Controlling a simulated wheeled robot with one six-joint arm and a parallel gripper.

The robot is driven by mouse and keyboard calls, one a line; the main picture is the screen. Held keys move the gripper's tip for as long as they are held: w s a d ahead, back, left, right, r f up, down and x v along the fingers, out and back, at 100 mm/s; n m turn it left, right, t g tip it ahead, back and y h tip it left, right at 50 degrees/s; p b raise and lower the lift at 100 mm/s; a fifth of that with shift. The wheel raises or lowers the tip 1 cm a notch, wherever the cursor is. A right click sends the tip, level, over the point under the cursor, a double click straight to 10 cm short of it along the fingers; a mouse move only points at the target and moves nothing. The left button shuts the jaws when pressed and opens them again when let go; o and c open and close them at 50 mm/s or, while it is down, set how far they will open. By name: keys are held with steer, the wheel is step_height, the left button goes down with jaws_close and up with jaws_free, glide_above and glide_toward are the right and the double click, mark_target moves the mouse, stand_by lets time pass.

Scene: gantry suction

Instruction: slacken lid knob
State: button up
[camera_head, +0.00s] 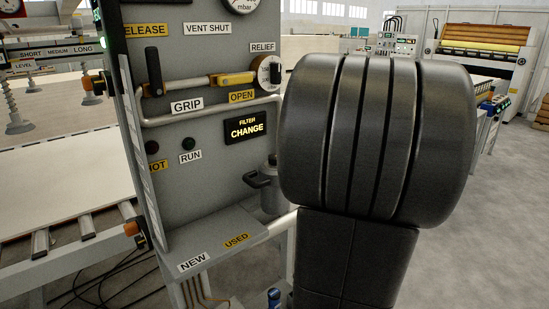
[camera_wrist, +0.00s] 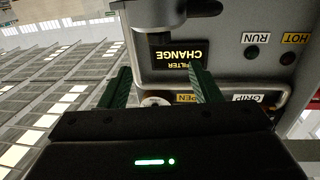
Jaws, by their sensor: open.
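A grey filter canister (camera_head: 272,197) stands at the right end of the panel's lower shelf, partly hidden behind my arm. A black knob (camera_head: 257,180) sticks out to its left. In the wrist view, which is upside down, the canister (camera_wrist: 158,14) and the dark knob (camera_wrist: 205,8) show at the top edge, partly cut off. My gripper (camera_wrist: 160,68) is open and empty, its two green fingers apart in front of the panel near the lit FILTER CHANGE sign (camera_wrist: 176,55). It is apart from the knob. The head view does not show my gripper.
The grey panel (camera_head: 205,168) carries a yellow lever (camera_head: 236,78), a bent pipe (camera_head: 190,117) and a RUN button (camera_head: 189,144). The shelf (camera_head: 215,252) has NEW and USED labels. A roller conveyor (camera_head: 70,238) lies to the left; open floor is at right.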

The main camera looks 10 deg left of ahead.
steer(key=x, duration=1.3)
steer(key=shift+d, duration=0.1)
steer(key=c, duration=1)
